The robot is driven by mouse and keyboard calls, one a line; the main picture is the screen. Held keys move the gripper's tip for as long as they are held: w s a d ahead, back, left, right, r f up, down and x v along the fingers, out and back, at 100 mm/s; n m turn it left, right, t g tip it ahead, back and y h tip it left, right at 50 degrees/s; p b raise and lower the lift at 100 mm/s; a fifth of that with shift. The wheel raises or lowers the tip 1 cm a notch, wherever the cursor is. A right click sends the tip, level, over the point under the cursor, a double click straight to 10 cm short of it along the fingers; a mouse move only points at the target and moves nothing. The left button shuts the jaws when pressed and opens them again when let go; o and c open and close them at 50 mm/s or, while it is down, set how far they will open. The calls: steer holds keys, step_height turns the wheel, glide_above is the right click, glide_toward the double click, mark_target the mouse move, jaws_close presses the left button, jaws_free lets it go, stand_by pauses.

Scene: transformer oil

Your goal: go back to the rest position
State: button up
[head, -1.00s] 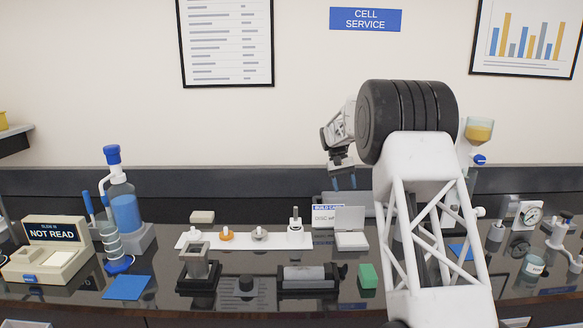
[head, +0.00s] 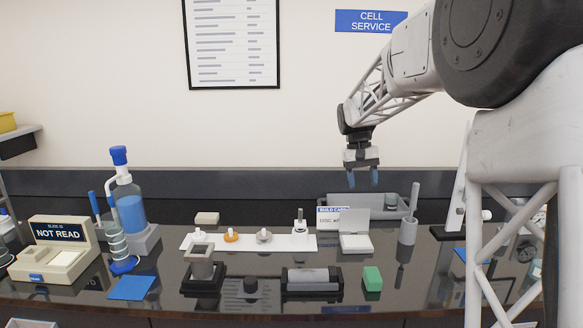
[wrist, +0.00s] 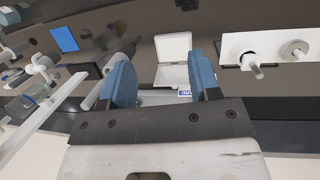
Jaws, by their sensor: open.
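My gripper (head: 364,179) hangs in the air above the back of the bench, over the grey tray (head: 420,205), with its blue fingertips pointing down. It is open, with a clear gap between the fingers, and holds nothing. In the wrist view the two blue fingers (wrist: 161,85) stand apart, and an open white box (wrist: 172,58) shows between and beyond them. In the head view that box (head: 355,242) stands on the bench in front of the tray.
A white strip (head: 200,241) with several small fittings lies mid-bench. A blue liquid bottle (head: 130,212) and a NOT READ unit (head: 55,250) stand at left. A green block (head: 372,279) lies near the front. A grey cylinder with a rod (head: 408,229) stands right of the box.

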steer(key=s+a+t+y, duration=0.15)
steer(key=s+t, duration=0.25)
steer(key=s, duration=3.2)
steer(key=s+f+t, duration=0.1)
steer(key=s+f, duration=0.5)
steer(key=s, duration=0.5)
steer(key=shift+s+a+f, duration=0.25)
steer(key=shift+s+f, duration=0.05)
steer(key=shift+f, duration=0.05)
